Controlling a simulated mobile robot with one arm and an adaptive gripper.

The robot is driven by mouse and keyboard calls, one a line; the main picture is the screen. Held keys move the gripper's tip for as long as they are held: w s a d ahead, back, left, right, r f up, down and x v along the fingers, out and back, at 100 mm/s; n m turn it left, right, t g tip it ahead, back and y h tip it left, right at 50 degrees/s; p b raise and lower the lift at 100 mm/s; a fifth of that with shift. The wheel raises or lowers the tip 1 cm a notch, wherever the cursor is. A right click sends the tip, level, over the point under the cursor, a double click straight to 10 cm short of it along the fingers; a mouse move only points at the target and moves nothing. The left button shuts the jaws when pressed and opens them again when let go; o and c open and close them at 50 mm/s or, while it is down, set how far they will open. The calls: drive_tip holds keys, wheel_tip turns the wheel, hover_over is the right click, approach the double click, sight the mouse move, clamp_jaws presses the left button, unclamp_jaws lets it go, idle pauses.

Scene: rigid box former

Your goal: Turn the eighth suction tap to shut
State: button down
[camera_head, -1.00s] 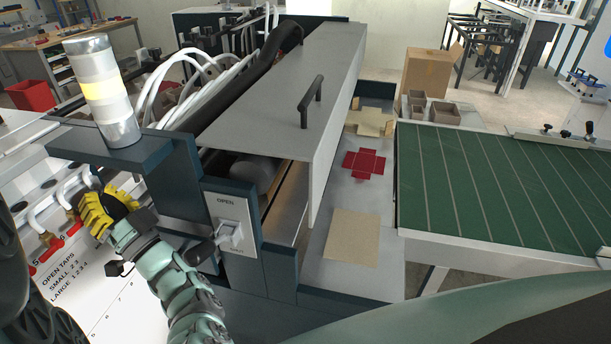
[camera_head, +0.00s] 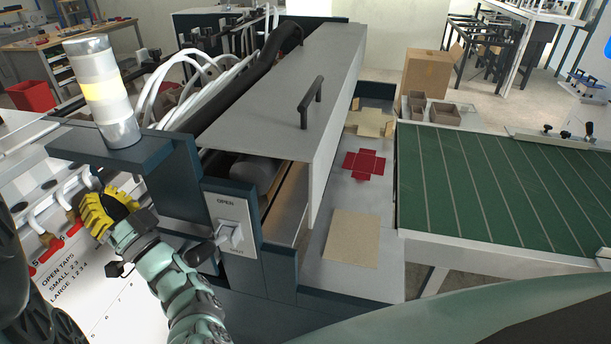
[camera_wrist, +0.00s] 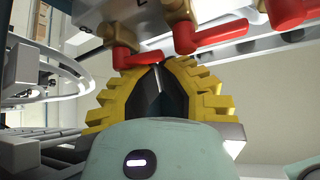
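My gripper (camera_head: 97,207) has yellow ribbed fingers and is at the tap row on the left. In the wrist view its fingers (camera_wrist: 158,66) come together with dark inner faces meeting, and nothing shows between them. A red tap handle (camera_wrist: 136,53) on a brass body lies just beyond the fingertips, touching or very close. Two more red handles, a middle one (camera_wrist: 212,40) and a right one (camera_wrist: 286,12), show farther right. In the head view, red handles (camera_head: 50,245) sit on brass taps left of my gripper.
A white panel (camera_head: 95,290) with printed tap settings lies below the taps. A dark post with an OPEN-marked switch (camera_head: 228,236) stands right of my arm. A signal lamp (camera_head: 103,92) rises behind my gripper. White hoses (camera_head: 185,80) curve behind it.

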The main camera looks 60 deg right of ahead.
drive_tip(key=shift+a+f+g, duration=0.2)
drive_tip(key=shift+f+g, duration=0.1)
drive_tip(key=shift+f, duration=0.45)
drive_tip(key=v, duration=1.1)
drive_tip(key=shift+s+d+r, duration=0.15)
drive_tip(key=shift+s+r, duration=0.1)
drive_tip(key=shift+s, duration=0.05)
